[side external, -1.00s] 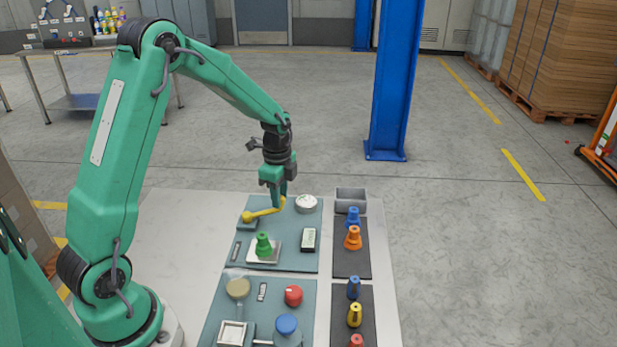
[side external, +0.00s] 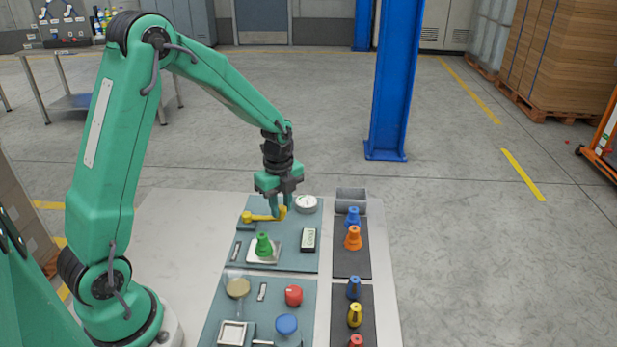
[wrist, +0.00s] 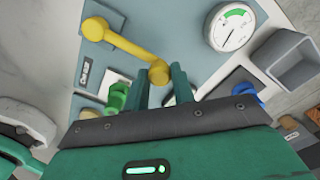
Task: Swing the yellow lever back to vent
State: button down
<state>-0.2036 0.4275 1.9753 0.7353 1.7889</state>
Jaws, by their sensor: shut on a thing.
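The yellow lever (side external: 262,217) is on the far teal panel, pivoting at its left end and reaching right to a round knob. In the wrist view the lever (wrist: 128,46) runs from its pivot at upper left down to the knob. My gripper (side external: 281,207) points down over the knob end. In the wrist view the knob lies between the two green fingers of my gripper (wrist: 161,78), which are shut on it. Part of the knob is hidden by the fingers. I cannot read a vent mark in either view.
A white round gauge (side external: 306,204) stands just right of the knob. A grey bin (side external: 351,195) is beyond it. Blue and orange cones (side external: 352,238) stand on the dark strip.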

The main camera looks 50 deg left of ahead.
jog(key=shift+s+d, duration=0.1)
jog(key=c, duration=1.2)
grip_release()
jog(key=shift+o, duration=0.2)
jog(key=shift+r, duration=0.1)
jog(key=shift+r, duration=3.85)
jog(key=shift+r, duration=0.1)
jog(key=shift+s+d+r+n, duration=0.25)
jog(key=shift+r+n, duration=0.15)
jog(key=shift+r, duration=0.1)
jog(key=s+d+r+n+t, duration=0.2)
jog(key=s+d+r+n, duration=0.2)
jog(key=s+n, duration=0.4)
jog(key=s+d+r+n+t, duration=0.3)
jog(key=s+r+n, duration=0.3)
jog(key=s+n, duration=0.3)
jog(key=shift+s+d+r+t, duration=0.2)
jog(key=shift+s+d+t, duration=0.1)
jog(key=shift+s+d, duration=0.15)
